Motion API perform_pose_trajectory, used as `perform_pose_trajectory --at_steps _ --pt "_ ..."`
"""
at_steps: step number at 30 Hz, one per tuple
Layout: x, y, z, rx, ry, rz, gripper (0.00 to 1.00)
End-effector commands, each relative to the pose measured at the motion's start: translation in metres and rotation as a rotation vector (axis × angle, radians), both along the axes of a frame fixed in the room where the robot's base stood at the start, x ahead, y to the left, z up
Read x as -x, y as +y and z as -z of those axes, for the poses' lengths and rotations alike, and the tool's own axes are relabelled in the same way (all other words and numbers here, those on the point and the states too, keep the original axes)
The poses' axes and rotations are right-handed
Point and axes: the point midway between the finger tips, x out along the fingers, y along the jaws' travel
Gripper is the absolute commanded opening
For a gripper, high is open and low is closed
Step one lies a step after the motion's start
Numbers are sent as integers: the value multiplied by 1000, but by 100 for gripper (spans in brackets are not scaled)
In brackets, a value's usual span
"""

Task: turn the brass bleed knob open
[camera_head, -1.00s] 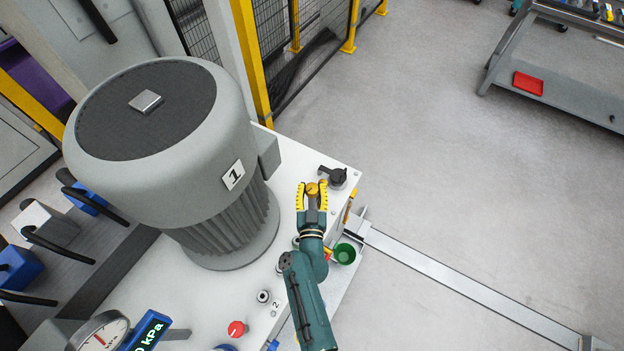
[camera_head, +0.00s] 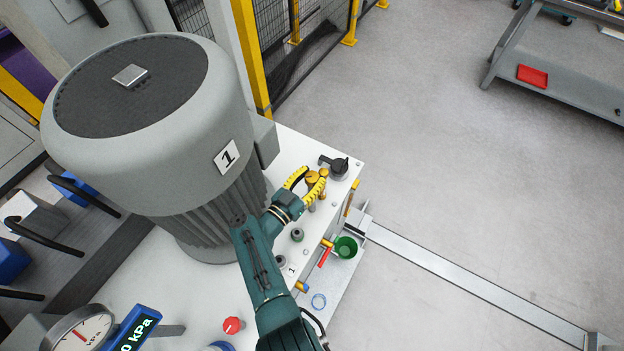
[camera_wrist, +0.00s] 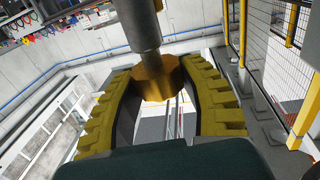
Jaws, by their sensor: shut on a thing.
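The brass bleed knob (camera_head: 311,177) stands near the far right corner of the white bench top (camera_head: 282,150). My gripper (camera_head: 309,178) has its two yellow fingers on either side of it and is shut on it. The gripper comes in from the lower left in the head view. In the wrist view the knob (camera_wrist: 158,76) is a faceted brass piece between the ribbed yellow fingers (camera_wrist: 165,85), with a grey stem running up from it. The fingers hide part of its sides in the head view.
A black lever knob (camera_head: 338,167) sits close beside my fingertips. The big grey motor (camera_head: 140,110) marked 1 stands to the left of my arm. A green cup (camera_head: 345,247), a red-handled valve (camera_head: 325,257) and a red knob (camera_head: 233,325) are nearby.

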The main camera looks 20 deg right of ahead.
Motion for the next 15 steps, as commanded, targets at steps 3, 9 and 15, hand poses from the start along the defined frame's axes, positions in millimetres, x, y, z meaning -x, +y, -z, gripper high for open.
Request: perform_pose_trajectory --at_steps 3,9,15 --pt "0 0 1 -1 2 8 5" --pt "0 0 1 -1 2 10 5" --pt "0 0 1 0 1 9 53"
